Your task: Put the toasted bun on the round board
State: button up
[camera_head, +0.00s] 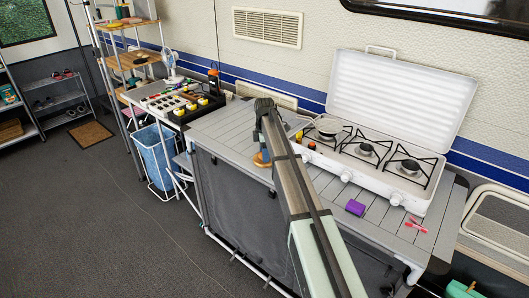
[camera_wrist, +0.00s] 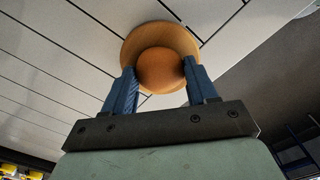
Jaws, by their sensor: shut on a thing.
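The toasted bun (camera_wrist: 160,70) is a round orange-brown thing between my two blue fingers in the wrist view. My gripper (camera_wrist: 159,75) is shut on it from both sides. The round board (camera_wrist: 150,33) is a tan wooden disc directly behind the bun, its rim showing around it. I cannot tell whether the bun touches the board. In the head view, my gripper (camera_head: 262,143) is over the left front part of the counter, with the tan board (camera_head: 262,160) below it. The bun is hard to make out there.
A white camping stove (camera_head: 370,155) with an open lid stands to the right on the slatted grey counter (camera_head: 215,130). A purple block (camera_head: 355,208) and a small red-pink item (camera_head: 416,224) lie in front of it. A blue bin (camera_head: 155,155) stands left of the counter.

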jog(key=shift+f, duration=0.15)
jog(key=o, duration=1)
jog(key=shift+o, duration=0.2)
notch_tip(320, 180, up, 12)
jog(key=shift+r, duration=0.2)
